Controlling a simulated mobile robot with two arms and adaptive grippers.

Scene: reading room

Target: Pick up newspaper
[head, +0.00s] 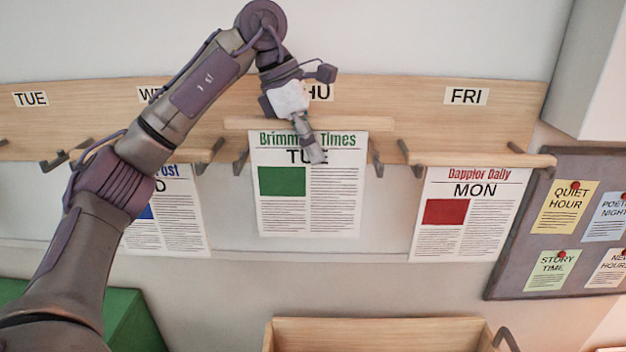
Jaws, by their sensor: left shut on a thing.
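A newspaper headed "Brimm... Times" and "TUE" (283,215), with a green picture block, hangs from a wooden rod under the partly covered "THU" label. My left gripper (314,150) reaches down from above and is shut on this newspaper at its rod; the fingers cover part of its heading. A newspaper with a red block, "Dappler Daily" and "MON" (465,222), hangs under the "FRI" label (466,96). A third newspaper with a blue block (178,225) hangs at left, partly hidden by my left arm. My right gripper is out of view.
A wooden wall rack (420,125) with dark hooks (377,165) runs across the wall. A "TUE" label (30,99) marks its left end, with no newspaper visible below. A wooden bin (375,325) stands below; a notice board (520,240) hangs at right.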

